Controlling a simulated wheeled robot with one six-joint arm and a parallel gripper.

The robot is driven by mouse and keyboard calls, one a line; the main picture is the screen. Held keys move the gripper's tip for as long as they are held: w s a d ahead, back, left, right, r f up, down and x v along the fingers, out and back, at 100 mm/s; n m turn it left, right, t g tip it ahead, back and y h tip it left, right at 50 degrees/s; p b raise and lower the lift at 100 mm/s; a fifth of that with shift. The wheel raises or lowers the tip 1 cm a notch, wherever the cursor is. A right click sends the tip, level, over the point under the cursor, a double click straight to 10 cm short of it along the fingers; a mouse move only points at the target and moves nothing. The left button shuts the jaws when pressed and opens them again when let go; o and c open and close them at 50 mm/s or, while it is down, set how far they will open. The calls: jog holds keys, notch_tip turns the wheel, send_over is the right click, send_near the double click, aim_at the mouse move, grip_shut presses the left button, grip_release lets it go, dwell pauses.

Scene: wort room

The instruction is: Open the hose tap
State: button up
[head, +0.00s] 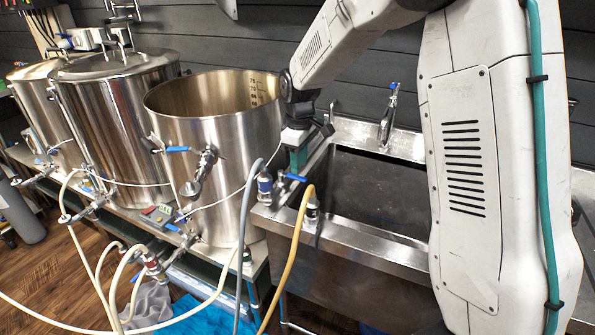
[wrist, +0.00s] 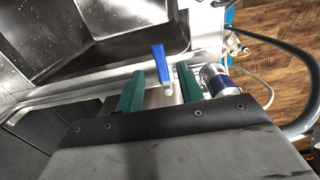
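The hose tap's blue lever (head: 292,177) sticks out at the sink's left front corner, beside a metal hose fitting (head: 264,187). My gripper (head: 297,160) points down just above it. In the wrist view, my gripper's two green fingers (wrist: 160,70) are apart, with the blue lever (wrist: 160,62) between them and a visible gap on each side. The fitting with a dark blue band (wrist: 217,82) lies just right of the right finger. Whether a finger touches the lever cannot be told.
A steel sink (head: 340,248) with a faucet (head: 389,112) lies to the right. An open steel kettle (head: 225,150) with its own blue-handled valve stands close on the left. A grey hose (head: 243,225) and a yellow hose (head: 291,255) hang in front. Lidded kettles stand farther left.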

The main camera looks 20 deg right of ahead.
aim_at(298, 177)
jog(key=shift+f, duration=1.75)
jog(key=shift+c, duration=0.4)
grip_shut()
jog(key=shift+a, duration=0.25)
jog(key=shift+d, duration=0.1)
